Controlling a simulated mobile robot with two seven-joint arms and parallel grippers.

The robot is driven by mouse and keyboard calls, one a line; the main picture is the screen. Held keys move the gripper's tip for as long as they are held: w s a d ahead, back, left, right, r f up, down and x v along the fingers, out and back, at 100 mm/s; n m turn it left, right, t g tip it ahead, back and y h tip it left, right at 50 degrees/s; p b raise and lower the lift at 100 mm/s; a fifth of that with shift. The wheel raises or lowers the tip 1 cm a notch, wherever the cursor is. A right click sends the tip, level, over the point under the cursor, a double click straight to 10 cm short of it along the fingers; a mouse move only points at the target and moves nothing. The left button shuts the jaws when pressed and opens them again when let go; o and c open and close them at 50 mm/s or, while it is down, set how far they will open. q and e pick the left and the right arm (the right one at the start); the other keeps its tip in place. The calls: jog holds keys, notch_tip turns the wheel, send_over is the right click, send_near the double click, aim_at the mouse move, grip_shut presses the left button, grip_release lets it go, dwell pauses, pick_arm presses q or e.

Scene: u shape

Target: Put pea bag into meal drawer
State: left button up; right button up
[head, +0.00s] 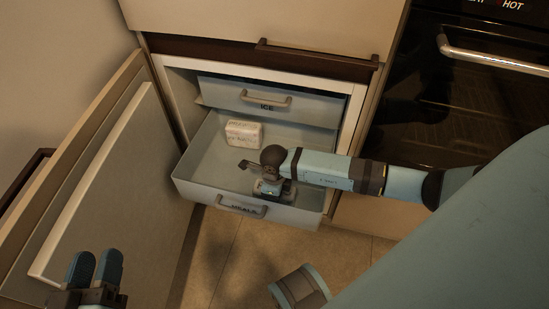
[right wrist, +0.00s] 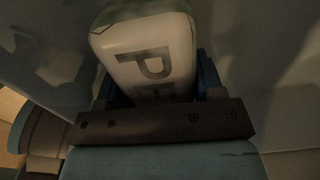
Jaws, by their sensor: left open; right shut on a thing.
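The pea bag (right wrist: 150,55), white with green at its end and the letters "PE", is between the fingers of my right gripper (right wrist: 158,88) in the right wrist view. My right gripper (head: 270,188) is shut on it, over the pulled-out meal drawer (head: 205,170), near its front right. The bag is hidden behind the gripper in the head view. I cannot tell whether it touches the drawer floor. My left gripper (head: 94,270) is open and empty at the lower left, outside the drawer.
A white package (head: 243,133) lies at the back of the meal drawer. The ice drawer (head: 270,100) above is pushed in further. The open freezer door (head: 105,180) stands at the left, an oven (head: 450,90) at the right. The drawer's left part is clear.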

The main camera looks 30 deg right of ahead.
jog(key=o, duration=0.9)
jog(key=shift+f, duration=0.1)
